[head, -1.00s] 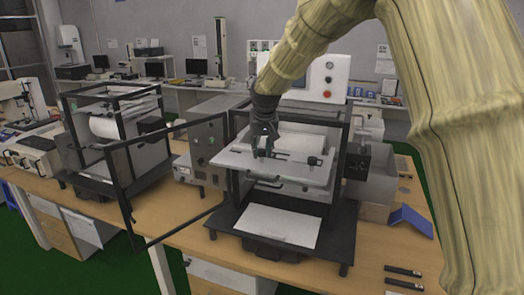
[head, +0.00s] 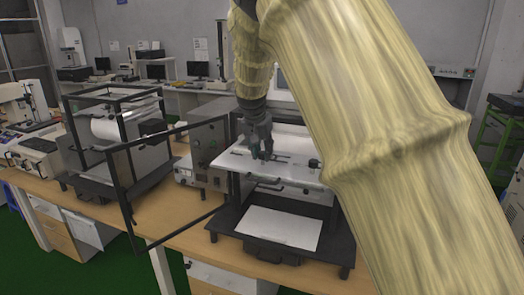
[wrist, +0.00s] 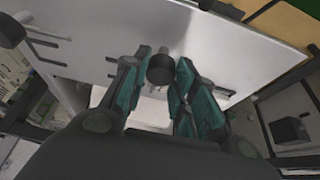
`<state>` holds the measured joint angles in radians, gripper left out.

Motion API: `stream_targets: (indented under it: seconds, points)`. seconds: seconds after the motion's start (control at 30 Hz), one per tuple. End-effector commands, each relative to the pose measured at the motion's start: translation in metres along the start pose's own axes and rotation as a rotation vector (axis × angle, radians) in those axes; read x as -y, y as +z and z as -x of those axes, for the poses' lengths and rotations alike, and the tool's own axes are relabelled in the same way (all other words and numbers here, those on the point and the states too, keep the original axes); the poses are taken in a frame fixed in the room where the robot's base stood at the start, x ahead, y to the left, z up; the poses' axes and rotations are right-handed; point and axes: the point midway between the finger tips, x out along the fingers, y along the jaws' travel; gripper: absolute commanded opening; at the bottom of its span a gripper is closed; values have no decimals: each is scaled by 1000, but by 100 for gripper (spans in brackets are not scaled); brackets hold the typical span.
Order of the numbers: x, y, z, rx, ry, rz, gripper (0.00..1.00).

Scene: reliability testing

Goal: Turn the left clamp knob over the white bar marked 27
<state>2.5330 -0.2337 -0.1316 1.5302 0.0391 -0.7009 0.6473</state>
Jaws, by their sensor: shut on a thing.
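My gripper (head: 262,153) points down at the left part of the white plate of the middle machine. In the wrist view my gripper (wrist: 160,75) has its teal-lined fingers on both sides of a dark round clamp knob (wrist: 160,69), and they are shut on it. In the head view the fingers mostly hide this knob. A second dark knob (head: 314,163) stands apart at the right of the plate. The white plate (head: 290,173) lies level under the knobs. I cannot read the number 27 on any bar.
An open black-framed door (head: 115,190) stands out to the left of the machine. A grey control box (head: 200,168) is beside it. A white sheet (head: 278,227) lies on the machine's base. My arm hides the machine's right side.

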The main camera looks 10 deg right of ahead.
Motion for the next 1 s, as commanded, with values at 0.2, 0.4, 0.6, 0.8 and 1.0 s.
stream_targets:
  seconds: [0.2,0.4,0.6,0.8,1.0]
  points:
    - [0,0,0,1,1,-4,4]
    - [0,0,-1,1,1,-3,37]
    - [0,0,0,1,1,-3,49]
    - [0,0,0,0,1,-3,49]
    - [0,-1,17,-2,-1,-3,49]
